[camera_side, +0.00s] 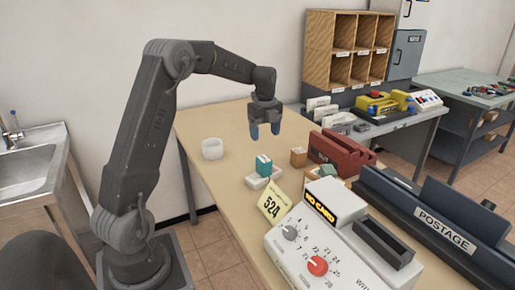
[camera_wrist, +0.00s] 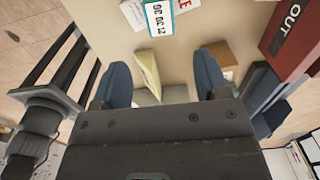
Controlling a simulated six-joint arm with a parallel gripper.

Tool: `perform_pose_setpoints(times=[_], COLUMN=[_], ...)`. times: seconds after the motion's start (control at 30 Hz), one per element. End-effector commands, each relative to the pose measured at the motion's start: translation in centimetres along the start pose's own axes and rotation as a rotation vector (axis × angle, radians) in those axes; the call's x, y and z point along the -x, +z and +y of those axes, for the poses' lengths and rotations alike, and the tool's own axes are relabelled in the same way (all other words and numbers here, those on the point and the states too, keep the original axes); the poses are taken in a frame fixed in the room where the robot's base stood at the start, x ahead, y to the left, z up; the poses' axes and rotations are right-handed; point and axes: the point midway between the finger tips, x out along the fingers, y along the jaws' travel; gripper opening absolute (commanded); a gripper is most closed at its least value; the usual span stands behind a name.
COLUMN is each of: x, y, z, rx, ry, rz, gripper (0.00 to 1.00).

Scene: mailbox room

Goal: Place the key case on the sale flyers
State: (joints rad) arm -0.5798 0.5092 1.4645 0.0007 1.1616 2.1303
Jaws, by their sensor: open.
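My gripper (camera_side: 264,131) is open, pointing down above the far part of the tan table. Its two blue fingers also show in the wrist view (camera_wrist: 163,76), apart, with no object clearly held between them. A white piece with red letters ending in "LE" (camera_wrist: 188,6), likely the sale flyers, is cut off at the top of the wrist view. A small brown box (camera_side: 298,158) stands right of the gripper in the side view and near the right finger in the wrist view (camera_wrist: 222,58). I cannot tell whether it is the key case.
A teal block (camera_side: 263,164) rests on a white item.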

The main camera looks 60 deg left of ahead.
Motion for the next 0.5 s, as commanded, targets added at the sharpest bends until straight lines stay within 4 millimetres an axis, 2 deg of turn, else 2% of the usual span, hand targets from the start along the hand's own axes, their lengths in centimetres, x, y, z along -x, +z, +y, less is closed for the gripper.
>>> perform_pose_setpoints(times=[0.17, 0.27, 0.4, 0.5], x=[4.0, 6.7, 9.2, 10.2], y=[-5.1, -9.6, -15.4, -18.9], z=[1.3, 3.4, 7.4, 10.8], rx=[0.182, 0.363, 0.633, 0.826], ry=[-0.063, -0.125, -0.217, -0.278], rz=[-0.025, -0.027, 0.005, 0.054], gripper=[0.68, 0.68, 0.68, 0.68])
